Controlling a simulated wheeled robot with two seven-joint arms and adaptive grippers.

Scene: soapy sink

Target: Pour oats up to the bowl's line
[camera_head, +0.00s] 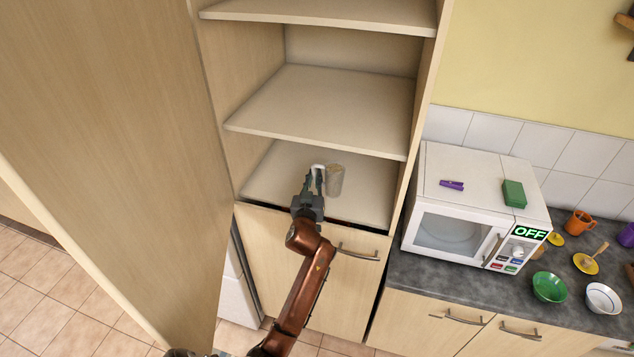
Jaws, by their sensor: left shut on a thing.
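A translucent grey container (336,183) with a tan top, which looks like oats, stands upright on the lowest open shelf of the tall cupboard. A white loop, seemingly its handle, sticks out on its left. My left gripper (316,184) reaches in from the front and is shut on this handle. A white bowl (603,299) with a dark ring stands on the counter at the far right. A green bowl (549,288) stands left of it. Whether either bowl has a fill line is too small to tell. My right gripper is not in view.
The cupboard door (120,130) stands open on the left. A shelf board (320,105) is above the container. A white microwave (475,205) reading OFF carries a green block (514,193) and a purple item (452,185). An orange mug (580,223) stands behind the bowls.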

